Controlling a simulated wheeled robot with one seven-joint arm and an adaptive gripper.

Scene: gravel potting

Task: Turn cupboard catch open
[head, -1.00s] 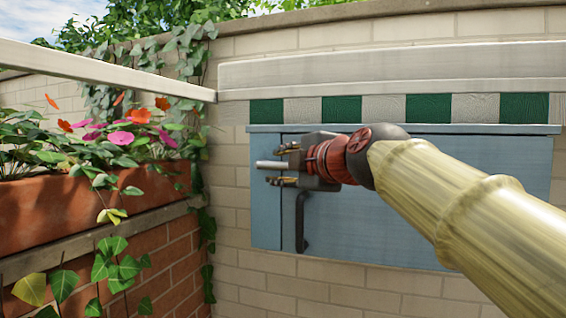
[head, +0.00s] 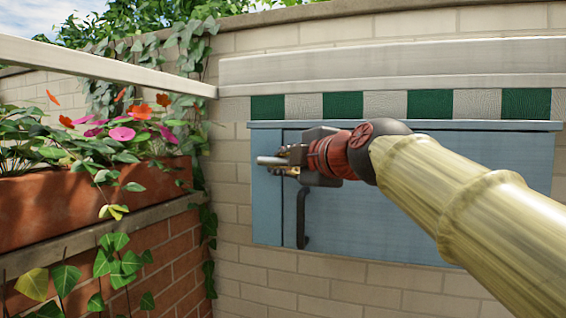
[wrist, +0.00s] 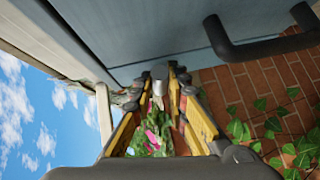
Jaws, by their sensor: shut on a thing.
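The blue-grey cupboard (head: 410,215) is set in the brick wall, with its door closed flat. The catch, a short silver bar (head: 266,160), lies sideways near the door's upper left edge. My gripper (head: 290,161) is shut on the catch, with the bar's end sticking out to the left beyond the fingers. In the wrist view the catch (wrist: 159,74) shows between the two fingertips. The fingers and wrist hide its mount and part of the door.
A dark bar handle (head: 301,220) hangs upright on the door just below my gripper; it also shows in the wrist view (wrist: 262,45). A terracotta flower planter (head: 95,210) stands on a brick ledge at left. A pale beam (head: 110,68) crosses the upper left.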

